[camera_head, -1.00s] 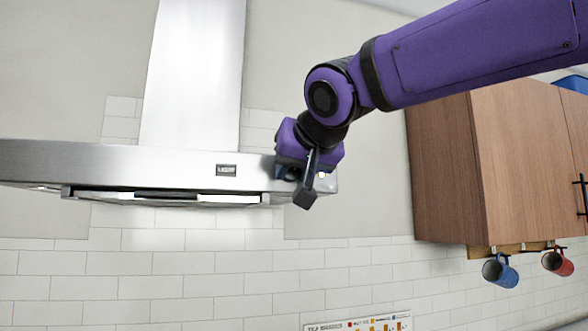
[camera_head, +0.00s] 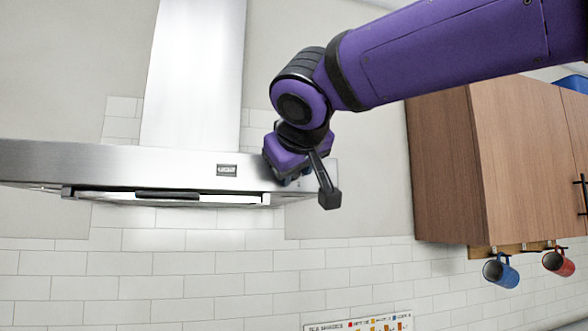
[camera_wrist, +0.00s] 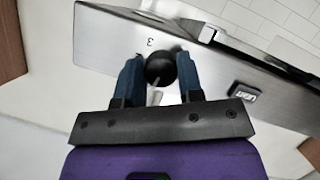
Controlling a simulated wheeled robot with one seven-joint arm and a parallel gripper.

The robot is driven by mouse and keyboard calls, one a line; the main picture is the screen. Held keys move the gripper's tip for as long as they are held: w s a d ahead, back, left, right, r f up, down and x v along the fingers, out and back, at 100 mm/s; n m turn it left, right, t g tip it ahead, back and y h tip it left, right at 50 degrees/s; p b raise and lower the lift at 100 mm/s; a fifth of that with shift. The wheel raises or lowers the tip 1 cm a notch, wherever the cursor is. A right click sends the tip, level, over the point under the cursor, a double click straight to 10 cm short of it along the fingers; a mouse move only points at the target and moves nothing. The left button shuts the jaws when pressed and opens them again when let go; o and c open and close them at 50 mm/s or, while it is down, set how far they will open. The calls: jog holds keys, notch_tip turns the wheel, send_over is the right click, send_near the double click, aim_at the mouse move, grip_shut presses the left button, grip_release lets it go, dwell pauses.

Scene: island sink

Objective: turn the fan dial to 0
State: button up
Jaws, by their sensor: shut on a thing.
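The fan dial (camera_wrist: 160,70) is a round black knob on the front of the steel range hood (camera_head: 90,160), near the hood's right end. In the wrist view my gripper (camera_wrist: 159,62) has its two blue fingers on either side of the dial, closed on it. A pale mark shows on the dial's lower side in that view, and a digit that looks like a 3 is printed on the hood just above it. In the head view my gripper (camera_head: 288,178) is at the hood's right end and hides the dial. I cannot read the dial's setting.
A LIGHT switch (camera_head: 227,170) is on the hood front, left of my gripper. Wooden cabinets (camera_head: 500,160) stand to the right, with a blue mug (camera_head: 503,271) and a red mug (camera_head: 561,262) hanging below.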

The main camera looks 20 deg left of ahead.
jog(key=shift+n+t+h, duration=0.3)
jog(key=shift+n, duration=0.4)
jog(key=o, duration=0.9)
jog(key=shift+s, duration=0.1)
jog(key=v, duration=1)
jog(key=shift+s, duration=0.35)
